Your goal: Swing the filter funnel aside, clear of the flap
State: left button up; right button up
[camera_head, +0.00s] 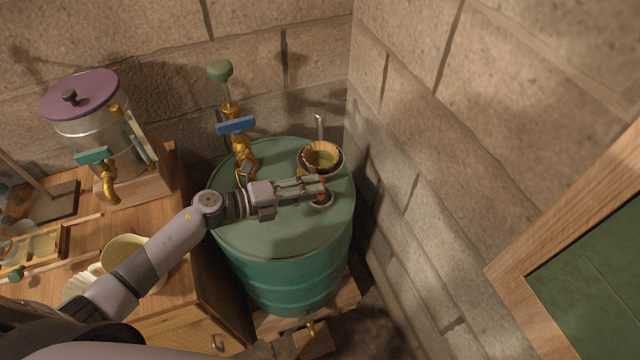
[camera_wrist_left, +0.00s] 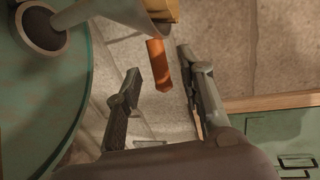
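The filter funnel (camera_head: 320,160), a dark round cup with a tan pleated filter in it, stands over the far right of the green drum lid (camera_head: 265,222). In the left wrist view a grey cone (camera_wrist_left: 118,10) narrows toward a dark ringed opening (camera_wrist_left: 40,28). An orange tab (camera_wrist_left: 158,65) hangs beside the cone. My left gripper (camera_head: 322,188) is just in front of the funnel. In the wrist view its fingers (camera_wrist_left: 162,83) are apart, with the tab ahead between them and no clear contact. A dark round fitting shows below the fingertips; I cannot make out a flap. My right gripper is out of view.
A brass valve with a blue lever (camera_head: 236,125) rises behind my left wrist. Stone walls close in behind and right of the drum. A green board (camera_head: 595,285) hangs at right.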

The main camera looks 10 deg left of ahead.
pick_arm(q)
jog(key=shift+x, duration=1.2)
jog(key=shift+w+d, duration=0.2)
jog(key=shift+d, duration=0.05)
jog(key=shift+d+f, duration=0.1)
jog(key=c, duration=0.5)
grip_shut()
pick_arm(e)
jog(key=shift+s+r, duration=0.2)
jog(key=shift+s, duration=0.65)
